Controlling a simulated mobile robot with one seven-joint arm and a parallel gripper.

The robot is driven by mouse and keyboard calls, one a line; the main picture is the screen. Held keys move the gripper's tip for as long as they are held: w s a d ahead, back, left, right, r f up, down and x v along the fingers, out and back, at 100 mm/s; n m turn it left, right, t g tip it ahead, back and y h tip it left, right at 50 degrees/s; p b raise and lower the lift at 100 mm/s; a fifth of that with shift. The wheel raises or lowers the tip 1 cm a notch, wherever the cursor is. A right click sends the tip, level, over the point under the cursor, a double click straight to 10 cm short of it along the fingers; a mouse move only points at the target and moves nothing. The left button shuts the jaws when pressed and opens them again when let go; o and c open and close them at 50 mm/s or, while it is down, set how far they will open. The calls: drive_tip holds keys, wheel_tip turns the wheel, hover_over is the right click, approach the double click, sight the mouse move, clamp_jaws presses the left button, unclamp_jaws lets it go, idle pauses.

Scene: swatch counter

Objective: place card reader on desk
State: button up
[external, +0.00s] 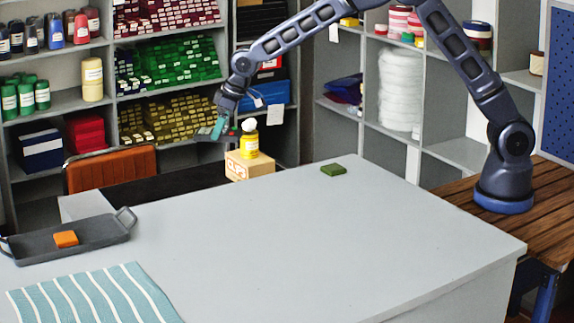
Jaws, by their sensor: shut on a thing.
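My gripper (224,118) hangs at the end of my arm, beyond the back edge of the grey desk (290,240) and left of a yellow bottle. It is shut on a small dark thing with a teal face, which looks like the card reader (217,129). The card reader is held up in the air, apart from the desk. It is small here, and the fingers hide part of it.
The yellow bottle (249,145) stands on a cardboard box (250,165) behind the desk. A green block (333,169) lies near the back edge. A grey tray (100,236) with an orange block (66,239) and a striped cloth (95,298) lie left. The desk's middle is clear.

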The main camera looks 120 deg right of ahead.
drive_tip(key=s+d+f+m, duration=0.1)
drive_tip(key=s+d+f, duration=0.2)
drive_tip(key=s+d, duration=0.35)
drive_tip(key=f, duration=0.6)
drive_tip(key=d+f, duration=0.1)
drive_tip(key=f, duration=0.6)
drive_tip(key=w+f, duration=0.1)
drive_tip(key=f, duration=0.5)
drive_tip(key=shift+d+f, duration=0.25)
drive_tip(key=o, duration=1.3)
drive_tip(key=shift+f, duration=0.15)
drive_tip(key=shift+c, duration=0.2)
